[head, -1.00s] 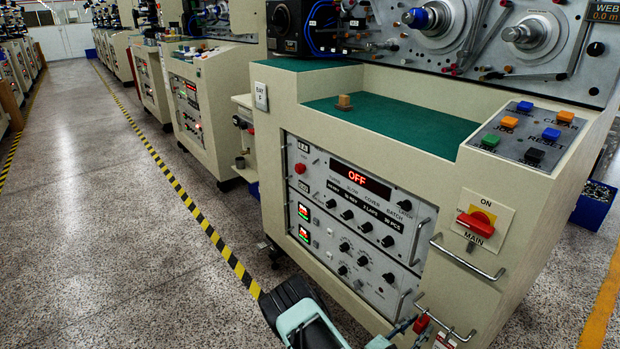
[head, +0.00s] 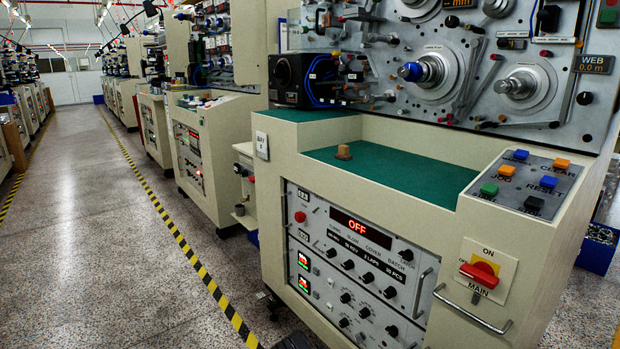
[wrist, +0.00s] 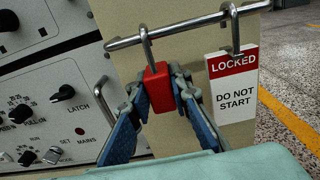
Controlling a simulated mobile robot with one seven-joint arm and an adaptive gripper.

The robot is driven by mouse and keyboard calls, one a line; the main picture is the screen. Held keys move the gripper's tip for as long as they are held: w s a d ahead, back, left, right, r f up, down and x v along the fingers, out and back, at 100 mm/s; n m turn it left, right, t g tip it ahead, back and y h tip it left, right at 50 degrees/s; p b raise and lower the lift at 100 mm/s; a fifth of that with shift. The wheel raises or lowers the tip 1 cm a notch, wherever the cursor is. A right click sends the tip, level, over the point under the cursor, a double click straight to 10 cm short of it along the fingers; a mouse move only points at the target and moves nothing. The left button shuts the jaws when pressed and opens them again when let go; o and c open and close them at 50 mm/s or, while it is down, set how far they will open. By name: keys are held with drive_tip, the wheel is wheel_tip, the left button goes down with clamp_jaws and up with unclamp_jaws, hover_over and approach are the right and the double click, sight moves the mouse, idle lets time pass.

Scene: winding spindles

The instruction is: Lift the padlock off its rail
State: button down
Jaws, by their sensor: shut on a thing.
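The red padlock (wrist: 160,88) hangs upright from the steel rail (wrist: 185,29) in the wrist view. Its grey shackle (wrist: 147,45) loops over the rail, with its top a little above the bar. My gripper (wrist: 161,92) is shut on the padlock's body, one blue-padded finger on each side. The far side of the shackle is hard to make out. The padlock and my gripper are outside the head view.
A red and white "LOCKED DO NOT START" tag (wrist: 232,85) hangs by a hook from the same rail, right of the padlock. A panel with knobs and a handle (wrist: 104,104) is at left. The head view shows the red main switch (head: 479,273) above another rail (head: 470,312).

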drive_tip(key=shift+r+p, duration=0.85)
drive_tip(key=shift+r, duration=0.3)
drive_tip(key=v, duration=0.7)
drive_tip(key=shift+p, duration=0.45)
drive_tip(key=shift+a, duration=0.1)
drive_tip(key=s+a+r+p, duration=0.2)
drive_tip(key=s+a+r, duration=0.1)
drive_tip(key=s+a, duration=0.2)
drive_tip(key=shift+a+p, duration=0.3)
drive_tip(key=shift+a, duration=0.25)
